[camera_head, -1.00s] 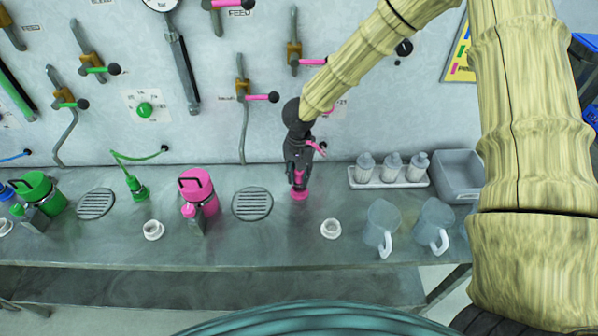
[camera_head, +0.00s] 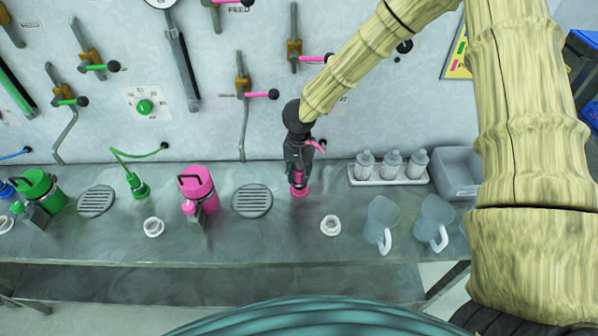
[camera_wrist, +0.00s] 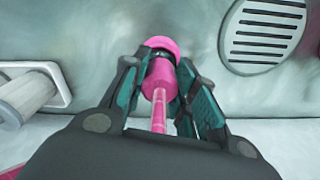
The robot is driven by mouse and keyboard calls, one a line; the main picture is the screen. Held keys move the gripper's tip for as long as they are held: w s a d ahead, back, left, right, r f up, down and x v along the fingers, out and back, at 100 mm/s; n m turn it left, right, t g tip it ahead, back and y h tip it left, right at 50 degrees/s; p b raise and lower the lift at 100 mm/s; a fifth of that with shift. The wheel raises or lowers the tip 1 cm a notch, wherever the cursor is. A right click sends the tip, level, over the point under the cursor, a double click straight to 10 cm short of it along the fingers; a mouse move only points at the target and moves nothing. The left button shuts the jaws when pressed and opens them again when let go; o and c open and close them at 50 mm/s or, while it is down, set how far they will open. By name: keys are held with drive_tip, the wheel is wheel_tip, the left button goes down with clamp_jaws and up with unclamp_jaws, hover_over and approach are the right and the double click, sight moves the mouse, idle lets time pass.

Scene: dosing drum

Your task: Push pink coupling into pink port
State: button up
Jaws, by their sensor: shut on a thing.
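The pink coupling (camera_head: 298,179) stands near the back of the steel bench, under the wall. My gripper (camera_head: 298,170) points down and is shut on it. In the wrist view the coupling (camera_wrist: 159,80) sits between both fingers of my gripper (camera_wrist: 162,62), with a thin pink stem running toward the camera. A round pink base (camera_head: 299,191) shows directly below it on the bench; it also shows beyond the fingertips in the wrist view (camera_wrist: 161,44). I cannot tell whether coupling and base touch. No separate pink port is clearly identifiable.
A round drain grate (camera_head: 252,201) lies left of my gripper, and a white ring (camera_head: 330,225) lies front right. A bottle tray (camera_head: 390,180) and clear jugs (camera_head: 381,218) stand to the right. Pink-handled valves (camera_head: 262,94) line the wall behind.

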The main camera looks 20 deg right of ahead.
drive_tip(key=shift+f, duration=0.35)
drive_tip(key=o, duration=1.1)
drive_tip(key=shift+o, duration=0.2)
drive_tip(key=shift+r, duration=0.1)
wheel_tip(320, 180, up, 5)
drive_tip(key=p, duration=0.5)
drive_tip(key=shift+p, duration=0.35)
drive_tip(key=shift+r, duration=0.95)
